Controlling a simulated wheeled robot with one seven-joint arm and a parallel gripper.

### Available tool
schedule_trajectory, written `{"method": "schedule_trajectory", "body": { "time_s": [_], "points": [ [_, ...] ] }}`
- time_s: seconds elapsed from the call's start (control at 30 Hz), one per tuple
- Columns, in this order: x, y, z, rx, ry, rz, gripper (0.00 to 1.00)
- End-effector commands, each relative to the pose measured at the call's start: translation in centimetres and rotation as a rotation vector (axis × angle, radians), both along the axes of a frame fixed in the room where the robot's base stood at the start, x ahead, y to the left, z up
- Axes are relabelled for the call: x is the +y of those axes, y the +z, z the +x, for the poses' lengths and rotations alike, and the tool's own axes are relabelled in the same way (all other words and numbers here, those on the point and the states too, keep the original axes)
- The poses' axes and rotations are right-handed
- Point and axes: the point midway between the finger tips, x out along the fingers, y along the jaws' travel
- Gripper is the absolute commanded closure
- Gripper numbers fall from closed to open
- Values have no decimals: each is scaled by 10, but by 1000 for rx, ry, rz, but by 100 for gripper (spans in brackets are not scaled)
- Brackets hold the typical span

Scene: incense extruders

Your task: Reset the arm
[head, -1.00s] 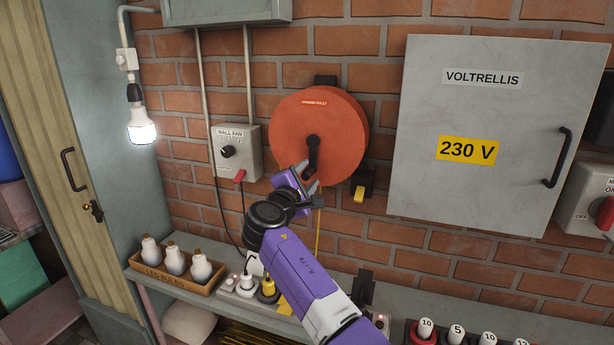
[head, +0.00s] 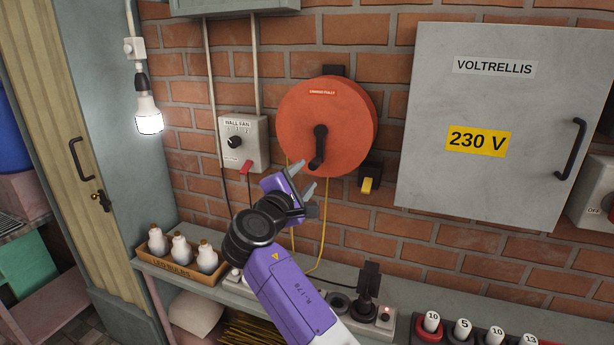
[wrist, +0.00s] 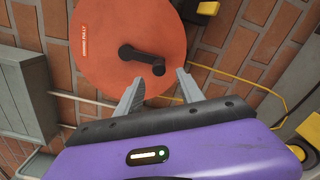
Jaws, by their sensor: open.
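My gripper (head: 306,183) is purple with grey fingers. In the head view it is raised in front of the brick wall, just below the red cable reel (head: 332,125). The fingers are apart with nothing between them, as the wrist view (wrist: 159,90) also shows. The reel's black crank (head: 319,146) hangs downward from its hub. In the wrist view the crank (wrist: 142,59) lies beyond the fingertips, apart from them. My forearm hides part of the shelf and power strip.
A grey bench shelf (head: 395,290) runs below, with a box of bulbs (head: 175,274) at left and numbered parts (head: 463,329) at right. A lit bulb (head: 148,116) hangs at left.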

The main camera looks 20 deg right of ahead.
Motion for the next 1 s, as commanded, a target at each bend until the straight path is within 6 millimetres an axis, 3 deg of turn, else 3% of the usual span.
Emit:
{"method": "schedule_trajectory", "body": {
  "time_s": [0.4,0.47,0.6,0.63,0.87,1.0],
  "points": [
    [3,2,1,-26,14,25,55],
    [11,4,6,-57,53,60,55],
    [44,30,14,-186,214,216,55],
    [52,28,14,-209,256,264,55],
    [91,-17,-14,-291,477,578,55],
    [104,-55,-45,-318,570,773,55]
  ]
}}
